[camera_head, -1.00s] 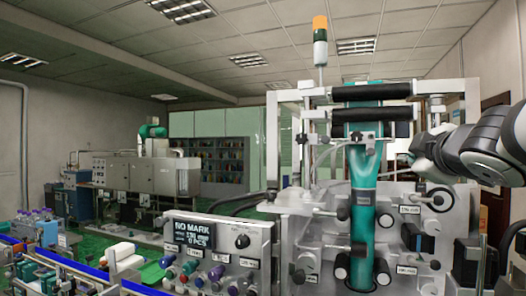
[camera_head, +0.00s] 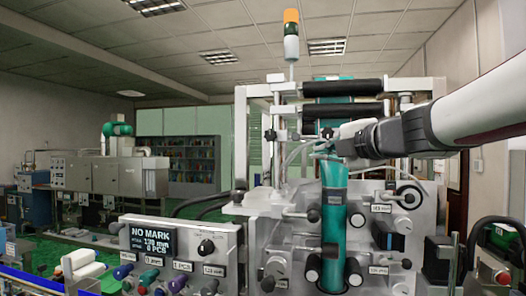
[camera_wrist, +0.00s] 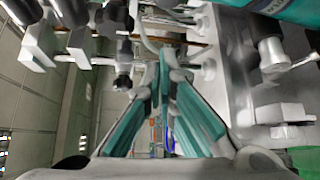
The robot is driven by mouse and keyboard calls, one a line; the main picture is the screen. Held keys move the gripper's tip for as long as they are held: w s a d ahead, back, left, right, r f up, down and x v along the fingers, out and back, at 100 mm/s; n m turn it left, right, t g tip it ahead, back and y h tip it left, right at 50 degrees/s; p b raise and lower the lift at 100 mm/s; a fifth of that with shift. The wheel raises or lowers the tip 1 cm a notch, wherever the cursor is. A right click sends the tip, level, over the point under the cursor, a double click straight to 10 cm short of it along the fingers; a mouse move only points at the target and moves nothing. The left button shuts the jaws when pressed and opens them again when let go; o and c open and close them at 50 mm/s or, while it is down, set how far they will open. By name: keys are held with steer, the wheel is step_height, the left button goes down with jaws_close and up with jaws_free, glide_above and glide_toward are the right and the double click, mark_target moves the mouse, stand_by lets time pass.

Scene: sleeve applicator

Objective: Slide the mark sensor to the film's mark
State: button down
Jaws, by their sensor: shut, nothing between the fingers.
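The teal film (camera_head: 333,208) runs down the front of the sleeve machine, over black rollers at the top and between black knobs below. A small dark block (camera_head: 327,132) sits on a bar across the film; it may be the mark sensor, but I cannot tell surely. My gripper (camera_head: 318,148) reaches in from the right, in front of the film and just below that block. It partly hides the film there. In the wrist view its teal-padded fingers (camera_wrist: 165,62) meet at the tips with nothing between them. A dark knob (camera_wrist: 123,82) stands left of the tips.
The control panel display (camera_head: 151,240) reads "NO MARK". Black rollers (camera_head: 341,88) and metal posts stand above my gripper. Rods with black knobs (camera_head: 313,215) project from the machine front below.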

steer(key=shift+w+d+r+p, duration=0.15)
steer(key=shift+w+d, duration=0.2)
steer(key=shift+d, duration=0.3)
steer(key=shift+w+d+r+p, duration=0.15)
steer(key=shift+w+d, duration=0.2)
steer(key=shift+d, duration=0.3)
